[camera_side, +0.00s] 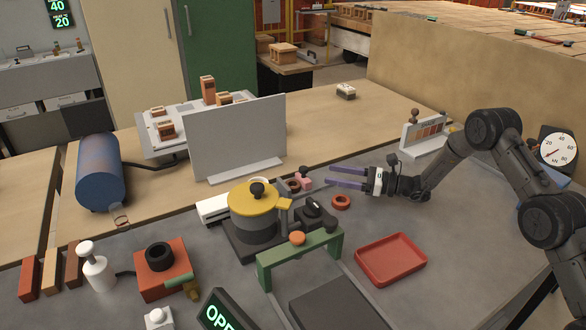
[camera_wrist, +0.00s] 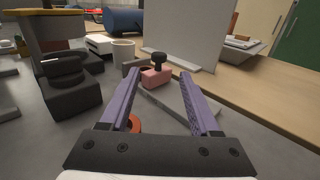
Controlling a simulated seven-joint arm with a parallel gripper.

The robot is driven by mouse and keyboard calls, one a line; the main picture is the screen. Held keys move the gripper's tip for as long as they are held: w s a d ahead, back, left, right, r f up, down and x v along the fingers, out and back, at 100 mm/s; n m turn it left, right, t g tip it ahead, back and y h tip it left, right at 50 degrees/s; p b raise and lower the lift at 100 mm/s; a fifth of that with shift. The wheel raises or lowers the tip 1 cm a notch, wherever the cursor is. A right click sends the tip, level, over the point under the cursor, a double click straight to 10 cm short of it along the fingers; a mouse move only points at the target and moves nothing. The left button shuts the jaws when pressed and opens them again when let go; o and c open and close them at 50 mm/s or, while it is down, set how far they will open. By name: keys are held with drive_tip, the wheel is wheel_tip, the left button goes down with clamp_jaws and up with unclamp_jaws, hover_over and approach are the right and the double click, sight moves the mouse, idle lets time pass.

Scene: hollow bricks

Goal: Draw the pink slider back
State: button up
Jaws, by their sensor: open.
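The pink slider (camera_side: 304,182) is a small block with a black knob on top. It sits by the far end of a grey rail (camera_side: 318,192), near the foot of the grey upright panel. In the wrist view the pink slider (camera_wrist: 154,79) shows ahead, framed between my two fingertips, with its knob upright. My gripper (camera_side: 333,176) has long purple fingers, spread apart and empty, pointing left toward the slider. In the wrist view my gripper (camera_wrist: 160,76) has the grey rail running below and between its fingers. A gap to the slider seems to remain.
An orange ring (camera_side: 341,202) lies on the grey table below my gripper. A yellow-lidded pot (camera_side: 254,205) and a black clamp-like fixture (camera_side: 315,214) stand left of it. The grey panel (camera_side: 235,135) rises behind. A green bridge (camera_side: 299,258) and red tray (camera_side: 391,259) are nearer the camera.

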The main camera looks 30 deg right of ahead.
sight(303, 176)
drive_tip(key=x, duration=1.2)
drive_tip(key=shift+w+a+f, duration=0.1)
drive_tip(key=shift+w+a, duration=0.1)
drive_tip(key=shift+a, duration=0.1)
clamp_jaws()
idle(0.8)
